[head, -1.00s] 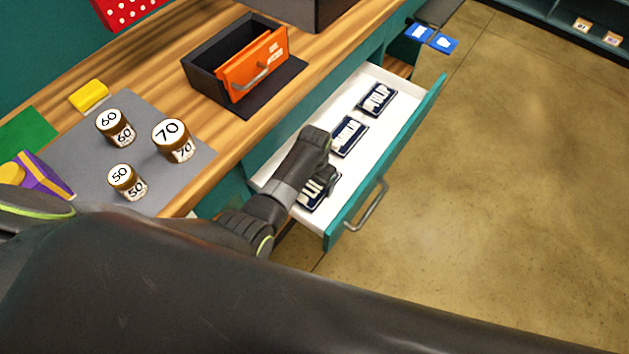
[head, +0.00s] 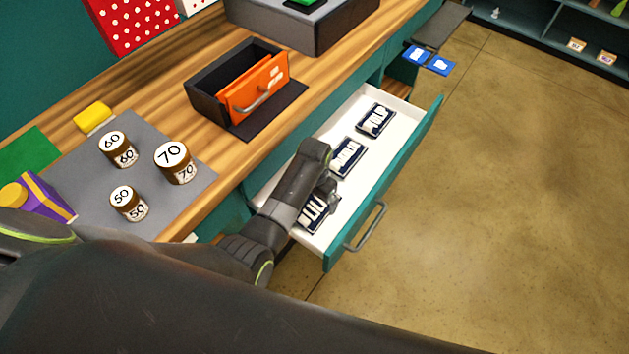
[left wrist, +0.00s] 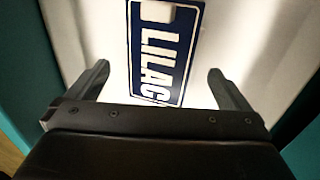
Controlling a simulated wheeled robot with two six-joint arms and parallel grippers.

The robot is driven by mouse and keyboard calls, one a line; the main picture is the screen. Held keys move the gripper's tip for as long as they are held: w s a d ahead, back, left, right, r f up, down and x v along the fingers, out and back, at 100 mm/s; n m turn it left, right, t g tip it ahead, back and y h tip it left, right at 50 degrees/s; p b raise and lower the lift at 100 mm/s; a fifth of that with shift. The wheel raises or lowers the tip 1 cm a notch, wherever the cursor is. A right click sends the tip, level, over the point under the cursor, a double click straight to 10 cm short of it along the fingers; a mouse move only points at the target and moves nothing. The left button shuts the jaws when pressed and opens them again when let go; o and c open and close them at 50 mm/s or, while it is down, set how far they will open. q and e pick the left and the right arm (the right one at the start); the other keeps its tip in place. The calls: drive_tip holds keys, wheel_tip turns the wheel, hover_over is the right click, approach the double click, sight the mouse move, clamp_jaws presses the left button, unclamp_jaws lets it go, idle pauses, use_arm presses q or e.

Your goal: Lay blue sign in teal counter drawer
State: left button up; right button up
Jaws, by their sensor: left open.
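The teal counter drawer (head: 388,172) is pulled open, with a white inside. Three dark blue signs with white letters lie flat in it: a TULIP sign (head: 376,120) at the far end, a middle sign (head: 347,157) partly covered by my arm, and a LILAC sign (head: 312,214) at the near end. In the left wrist view the LILAC sign (left wrist: 163,50) lies between the spread fingers, apart from both. My left gripper (head: 329,192) is open and empty just above it; it also shows in the left wrist view (left wrist: 159,75). My right gripper is out of view.
Three numbered jars, including the 70 jar (head: 174,163), stand on a grey mat (head: 84,180) on the counter. A black box with an orange drawer (head: 254,90) stands behind the teal drawer. Blue cards (head: 428,60) lie beyond its far end. The floor at right is clear.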

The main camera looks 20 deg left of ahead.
sight(314, 207)
use_arm(q)
wheel_tip(314, 207, up, 9)
drive_tip(key=shift+f, duration=0.2)
drive_tip(key=shift+f, duration=0.1)
idle(0.5)
